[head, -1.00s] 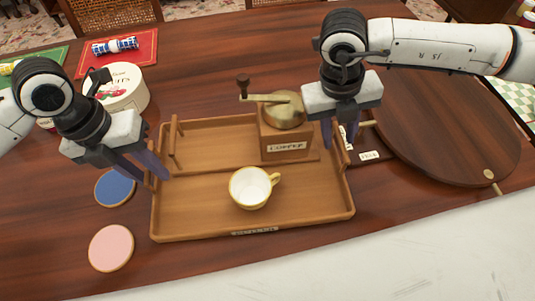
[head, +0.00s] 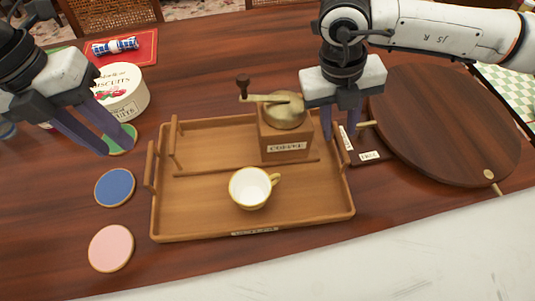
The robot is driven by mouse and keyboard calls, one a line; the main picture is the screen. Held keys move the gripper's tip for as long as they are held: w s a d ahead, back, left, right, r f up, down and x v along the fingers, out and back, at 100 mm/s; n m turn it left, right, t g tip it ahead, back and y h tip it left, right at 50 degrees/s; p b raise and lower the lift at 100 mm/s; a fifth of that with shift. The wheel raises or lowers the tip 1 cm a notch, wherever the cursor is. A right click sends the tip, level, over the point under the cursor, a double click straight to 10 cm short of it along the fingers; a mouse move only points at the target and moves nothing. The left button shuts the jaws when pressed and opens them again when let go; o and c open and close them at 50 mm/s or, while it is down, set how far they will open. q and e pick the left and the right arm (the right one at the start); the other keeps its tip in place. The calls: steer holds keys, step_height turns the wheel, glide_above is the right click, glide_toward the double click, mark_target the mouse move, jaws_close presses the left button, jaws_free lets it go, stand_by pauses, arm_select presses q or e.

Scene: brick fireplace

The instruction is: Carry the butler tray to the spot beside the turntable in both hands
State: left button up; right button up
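The wooden butler tray (head: 200,224) lies flat on the table with a coffee grinder (head: 285,140) and a white-and-yellow cup (head: 250,187) on it. Its left handle (head: 150,165) is free; the right handle (head: 339,148) is partly covered by my gripper. The round dark wooden turntable (head: 445,120) is right of the tray. My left gripper (head: 118,147) is open and empty, up and left of the left handle, in front of a green coaster. My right gripper (head: 340,133) is open, its fingers apart at the right handle; contact is unclear.
A blue coaster (head: 114,187) and a pink coaster (head: 111,248) lie left of the tray. A round biscuit tin (head: 125,92) stands behind my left gripper. A small labelled dark piece (head: 370,156) lies between tray and turntable. Table behind the grinder is clear.

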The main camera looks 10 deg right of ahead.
step_height(320, 180, up, 8)
steer(key=a, duration=0.1)
steer(key=shift+a+r, duration=0.25)
steer(key=shift+a, duration=0.1)
stand_by(0.3)
